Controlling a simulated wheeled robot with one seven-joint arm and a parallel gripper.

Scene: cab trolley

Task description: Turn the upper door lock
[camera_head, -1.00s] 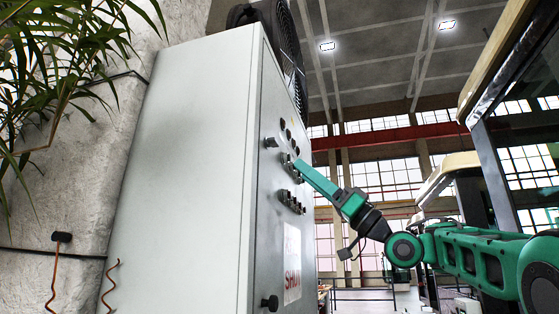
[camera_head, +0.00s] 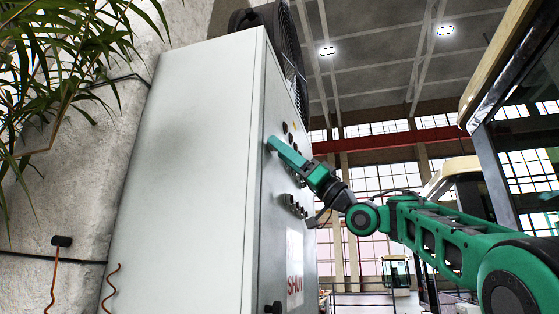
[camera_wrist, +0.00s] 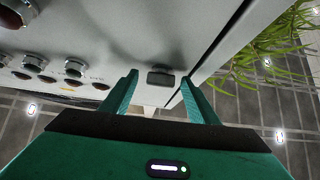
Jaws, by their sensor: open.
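The upper door lock (camera_wrist: 160,77) is a small dark block on the pale grey cabinet door (camera_wrist: 130,40). In the wrist view it sits between my two green fingertips, with a gap on each side. My gripper (camera_wrist: 159,80) is open, and I see no contact with the lock. In the head view, my gripper (camera_head: 274,144) reaches the door near its edge and hides the upper lock. How far the fingers are from the door surface is hard to tell.
A lower dark knob (camera_head: 273,307) is on the same door. Several round buttons (camera_head: 293,205) lie beside my gripper, also at left in the wrist view (camera_wrist: 35,62). A plant (camera_head: 70,60) hangs at the left. A fan (camera_head: 295,55) is behind the cabinet top.

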